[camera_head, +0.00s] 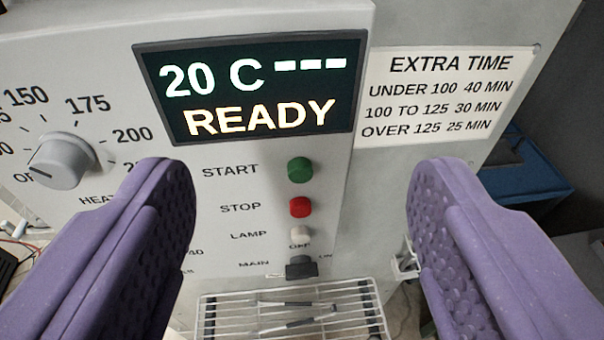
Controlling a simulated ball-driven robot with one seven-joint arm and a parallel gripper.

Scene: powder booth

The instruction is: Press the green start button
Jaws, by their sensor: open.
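The green start button (300,170) stands out from the pale grey control panel (240,225), to the right of the word START. My gripper (302,185) is open, with one purple padded finger at the left and one at the right of the picture. The green button shows between the two fingers and nothing covers it. Nothing is held between the fingers. The depth between the fingertips and the panel is hard to tell. The display (252,84) above the button reads 20 C, three dashes and READY.
Below the green button are a red stop button (300,207), a pale lamp button (299,233) and a black main switch (301,267). A grey heat knob (62,162) is at left. A wire rack (290,312) is below. An EXTRA TIME sign (445,97) and blue object (528,175) are at right.

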